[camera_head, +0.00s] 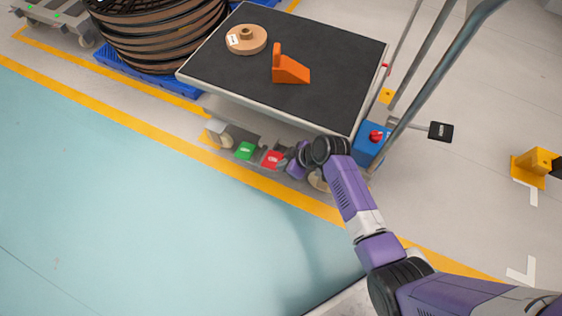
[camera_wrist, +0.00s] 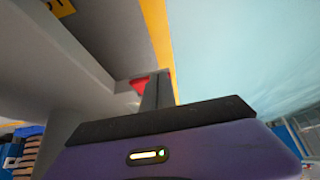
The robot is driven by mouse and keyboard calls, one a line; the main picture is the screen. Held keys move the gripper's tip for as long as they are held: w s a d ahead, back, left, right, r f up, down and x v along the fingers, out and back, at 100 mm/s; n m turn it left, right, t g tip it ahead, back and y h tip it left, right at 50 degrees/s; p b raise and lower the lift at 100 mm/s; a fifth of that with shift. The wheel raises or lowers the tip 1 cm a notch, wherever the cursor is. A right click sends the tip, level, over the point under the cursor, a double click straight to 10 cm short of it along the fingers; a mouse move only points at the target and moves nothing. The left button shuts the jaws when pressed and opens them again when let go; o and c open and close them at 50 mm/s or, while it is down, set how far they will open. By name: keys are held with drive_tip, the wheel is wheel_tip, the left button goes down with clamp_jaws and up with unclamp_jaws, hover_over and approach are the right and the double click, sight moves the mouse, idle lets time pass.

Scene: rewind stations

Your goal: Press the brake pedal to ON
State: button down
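The cart's foot pedals show low on its near side in the head view: a green pedal (camera_head: 245,150) and, to its right, a red pedal (camera_head: 272,158). Each has a small pale label too small to read. My gripper (camera_head: 287,160) is reached down beside the cart's lower edge, close to the right side of the red pedal. In the wrist view, my gripper (camera_wrist: 158,88) has its dark fingers together in the middle, with nothing seen between them. Parts of the red pedal (camera_wrist: 138,84) show behind the fingers. I cannot tell whether they touch.
The cart (camera_head: 358,85) has a dark top holding an orange wedge (camera_head: 290,72) and a tan spool (camera_head: 246,39). A blue box with a red button (camera_head: 371,140) is at its right corner. Large reels (camera_head: 160,35) stand left. The teal floor (camera_head: 130,190) in front is clear.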

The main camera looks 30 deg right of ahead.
drive_tip(key=shift+s+d+f+b, duration=0.15)
drive_tip(key=shift+s+f+b, duration=0.05)
drive_tip(key=shift+f, duration=0.5)
drive_tip(key=shift+s+d+f+b, duration=0.1)
drive_tip(key=shift+s+f+b, duration=0.15)
drive_tip(key=shift+f, duration=0.45)
drive_tip(key=shift+s+d+f+b, duration=0.15)
drive_tip(key=shift+f+b, duration=0.05)
drive_tip(key=shift+f, duration=0.5)
